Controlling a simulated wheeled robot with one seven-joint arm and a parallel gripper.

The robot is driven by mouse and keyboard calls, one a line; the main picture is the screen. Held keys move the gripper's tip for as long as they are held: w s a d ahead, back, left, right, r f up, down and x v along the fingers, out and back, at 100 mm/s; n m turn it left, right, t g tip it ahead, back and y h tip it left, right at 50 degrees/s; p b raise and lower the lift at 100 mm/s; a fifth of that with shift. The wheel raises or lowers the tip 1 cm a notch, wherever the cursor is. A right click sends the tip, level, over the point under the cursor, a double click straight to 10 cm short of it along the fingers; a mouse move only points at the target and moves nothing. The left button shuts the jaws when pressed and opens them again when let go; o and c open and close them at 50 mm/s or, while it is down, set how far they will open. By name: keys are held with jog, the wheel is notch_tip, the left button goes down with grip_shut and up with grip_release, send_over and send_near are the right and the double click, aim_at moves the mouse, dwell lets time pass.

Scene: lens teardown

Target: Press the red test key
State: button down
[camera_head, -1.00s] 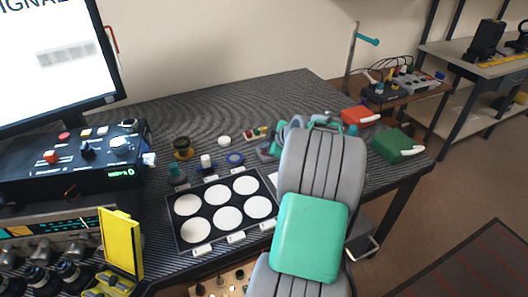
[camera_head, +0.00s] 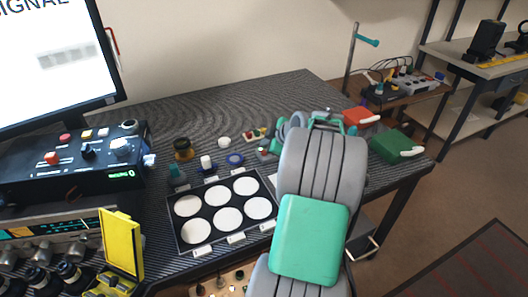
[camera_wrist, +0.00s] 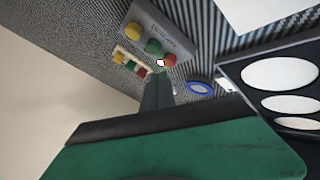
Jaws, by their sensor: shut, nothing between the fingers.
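A small grey key panel (camera_wrist: 158,30) shows in the wrist view with a yellow key, a green key and the red key (camera_wrist: 169,60) in a row. The red key is at the end nearest the blue ring. My gripper (camera_wrist: 159,80) is shut and empty; its dark fingers point at the panel, with their tips close to the red and green keys. I cannot tell whether they touch. In the head view my arm hides most of the panel, and part of my gripper (camera_head: 281,139) shows beyond the arm.
A block with small coloured pieces (camera_wrist: 130,62) lies beside the panel. A blue ring (camera_wrist: 200,88) and a black tray (camera_head: 172,222) with white discs are close by. Red (camera_head: 360,118) and green (camera_head: 396,146) boxes stand to the right. A monitor (camera_head: 58,60) stands left.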

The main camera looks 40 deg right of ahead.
aim_at(265, 153)
notch_tip(265, 153, up, 5)
jog(key=shift+p, duration=1.05)
jog(key=shift+a+r, duration=0.1)
jog(key=shift+a, duration=0.1)
jog(key=s+a+r+m+g+y+p, duration=0.1)
jog(key=a+r+g+p, duration=0.2)
jog(key=a, duration=0.7)
jog(key=a+r+m+p, duration=0.25)
jog(key=a+r, duration=0.25)
jog(key=a, duration=0.6)
jog(key=s+a+r+m+g+p, duration=0.1)
jog(key=s+a+m+g+p, duration=0.2)
jog(key=s+a, duration=1.1)
jog(key=shift+s+a+r+m+p, duration=0.25)
jog(key=shift+s+a+m+p, duration=0.1)
jog(key=shift+s+m+p, duration=0.45)
